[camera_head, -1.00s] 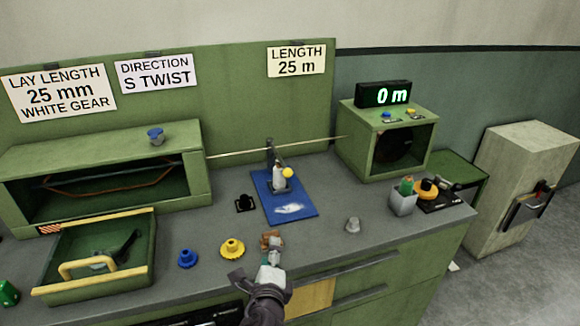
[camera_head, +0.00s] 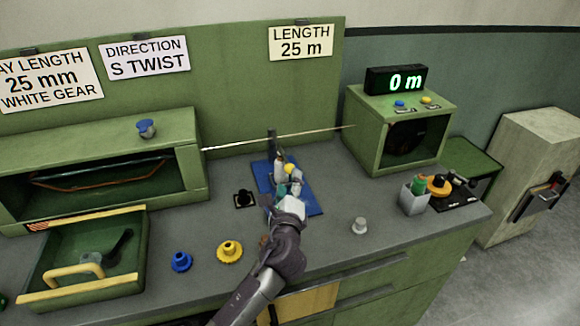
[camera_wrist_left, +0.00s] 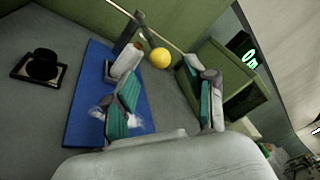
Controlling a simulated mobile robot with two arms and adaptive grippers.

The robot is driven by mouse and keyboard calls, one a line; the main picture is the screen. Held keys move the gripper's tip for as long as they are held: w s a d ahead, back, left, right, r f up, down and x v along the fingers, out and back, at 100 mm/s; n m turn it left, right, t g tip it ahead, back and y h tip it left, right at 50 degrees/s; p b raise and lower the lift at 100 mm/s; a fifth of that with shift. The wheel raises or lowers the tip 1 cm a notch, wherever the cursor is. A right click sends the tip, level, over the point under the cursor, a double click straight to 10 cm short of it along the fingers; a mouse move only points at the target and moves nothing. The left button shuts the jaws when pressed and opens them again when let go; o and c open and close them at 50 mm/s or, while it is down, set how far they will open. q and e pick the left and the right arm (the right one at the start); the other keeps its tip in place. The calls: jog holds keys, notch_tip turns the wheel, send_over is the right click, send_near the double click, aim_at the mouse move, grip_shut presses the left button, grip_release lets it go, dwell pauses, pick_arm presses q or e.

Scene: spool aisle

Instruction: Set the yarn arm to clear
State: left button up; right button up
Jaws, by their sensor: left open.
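The yarn arm's yellow ball knob (camera_head: 290,168) shows on a small stand with a white part, above a blue mat (camera_head: 313,203) on the grey counter. In the left wrist view the yellow knob (camera_wrist_left: 160,58) lies beyond the fingertips, between them in the picture, with the white part (camera_wrist_left: 127,60) beside it. My left gripper (camera_head: 286,188) reaches over the mat in front of the stand. Its teal-padded fingers (camera_wrist_left: 164,92) are apart with nothing between them, and no contact with the knob shows. My gripper hides the stand's lower part. My right gripper is out of view.
A black knob (camera_head: 244,198) on a small plate sits left of the mat. Blue (camera_head: 181,262) and yellow (camera_head: 229,251) gears and a grey knob (camera_head: 359,226) stand near the front. A green box (camera_head: 367,140) under a "0 m" display (camera_head: 396,80) is at right. A thin yarn line (camera_head: 270,139) crosses behind.

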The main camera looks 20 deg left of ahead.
aim_at(290, 173)
pick_arm(q)
jog(key=x, duration=0.6)
jog(key=shift+w, duration=0.2)
jog(key=shift+c, duration=0.2)
grip_shut()
